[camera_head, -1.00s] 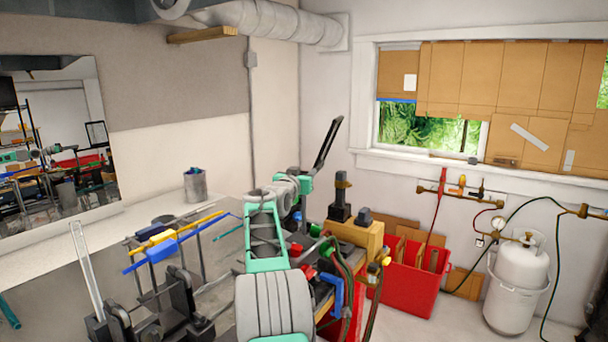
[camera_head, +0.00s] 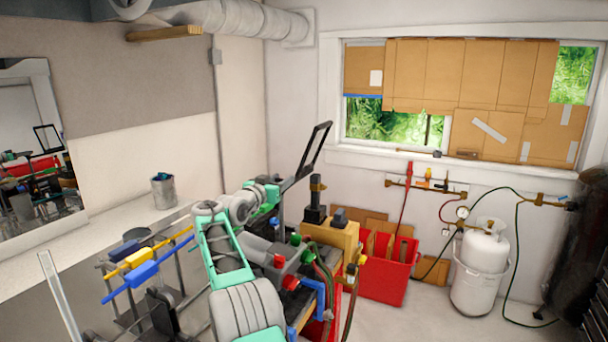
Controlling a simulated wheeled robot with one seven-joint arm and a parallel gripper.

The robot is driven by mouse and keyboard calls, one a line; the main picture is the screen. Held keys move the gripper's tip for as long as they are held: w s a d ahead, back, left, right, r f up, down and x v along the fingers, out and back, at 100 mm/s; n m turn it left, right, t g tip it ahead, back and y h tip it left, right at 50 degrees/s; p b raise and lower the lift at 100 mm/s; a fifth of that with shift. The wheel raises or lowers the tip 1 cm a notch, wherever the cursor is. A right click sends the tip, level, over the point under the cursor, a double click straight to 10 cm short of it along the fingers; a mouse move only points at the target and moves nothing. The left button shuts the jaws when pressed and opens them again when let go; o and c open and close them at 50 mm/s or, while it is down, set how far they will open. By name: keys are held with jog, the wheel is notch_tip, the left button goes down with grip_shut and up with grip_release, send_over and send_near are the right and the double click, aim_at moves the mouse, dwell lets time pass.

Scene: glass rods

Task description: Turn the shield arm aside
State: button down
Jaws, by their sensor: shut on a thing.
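The shield arm is a black-rimmed frame (camera_head: 314,150) that stands tilted over the far end of the bench in the head view. Its lower end runs down to my gripper (camera_head: 272,192), at the end of my teal and grey arm. My gripper is shut on this lower end; the fingertips are small and partly hidden by my wrist.
A burner block with coloured knobs (camera_head: 294,283) and a yellow box (camera_head: 332,240) stand right of my arm. Blue and yellow clamps (camera_head: 143,273) are at left. A grey can (camera_head: 164,191) stands on the ledge. A red crate (camera_head: 388,282) and white gas tank (camera_head: 482,265) stand right.

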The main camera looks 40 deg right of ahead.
jog(key=shift+r, duration=0.1)
jog(key=c, duration=1)
grip_release()
jog(key=shift+a, duration=0.1)
jog(key=shift+o, duration=0.2)
jog(key=shift+s+a+f+b, duration=0.1)
jog(key=shift+f+b, duration=0.1)
jog(key=shift+b, duration=0.1)
jog(key=b+v, duration=0.4)
jog(key=v, duration=0.3)
jog(key=shift+a, duration=0.15)
jog(key=shift+r, duration=0.15)
